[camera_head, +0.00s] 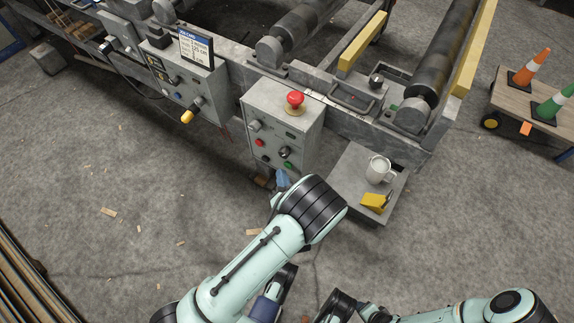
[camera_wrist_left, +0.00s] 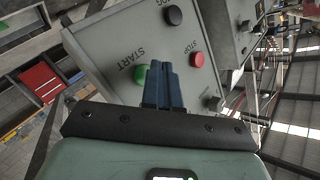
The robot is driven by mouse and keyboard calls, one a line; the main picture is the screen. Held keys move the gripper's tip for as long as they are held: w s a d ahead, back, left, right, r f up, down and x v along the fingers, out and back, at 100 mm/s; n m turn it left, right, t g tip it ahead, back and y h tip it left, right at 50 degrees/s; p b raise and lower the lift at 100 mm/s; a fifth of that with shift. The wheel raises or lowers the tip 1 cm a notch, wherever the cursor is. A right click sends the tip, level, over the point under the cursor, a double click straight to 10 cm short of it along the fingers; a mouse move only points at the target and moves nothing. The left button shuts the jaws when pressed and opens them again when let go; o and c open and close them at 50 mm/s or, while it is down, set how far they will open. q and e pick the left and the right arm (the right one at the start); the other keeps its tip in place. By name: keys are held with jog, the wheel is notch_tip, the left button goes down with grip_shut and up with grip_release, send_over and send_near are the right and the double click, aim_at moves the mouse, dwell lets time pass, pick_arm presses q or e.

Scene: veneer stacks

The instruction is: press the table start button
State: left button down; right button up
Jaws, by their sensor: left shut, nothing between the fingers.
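The grey control box (camera_head: 268,128) stands at the table frame. Its green button (camera_head: 289,165) is low on the front face, right above my left gripper. In the left wrist view the green button (camera_wrist_left: 140,75) carries the label START, and a red STOP button (camera_wrist_left: 197,59) sits to its right. My left gripper (camera_head: 282,178) is shut and empty, with blue fingers. In the wrist view its fingertips (camera_wrist_left: 161,66) point at the panel, just right of the green button and partly over its edge. I cannot tell whether they touch the panel.
A red mushroom button (camera_head: 295,98) tops the box, and a black knob (camera_head: 285,152) is on its front. A shelf (camera_head: 349,166) on the right holds a white mug (camera_head: 378,169) and a yellow object (camera_head: 375,203). The floor in front is mostly clear.

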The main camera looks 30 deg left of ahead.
pick_arm(q)
jog(key=shift+w, duration=0.35)
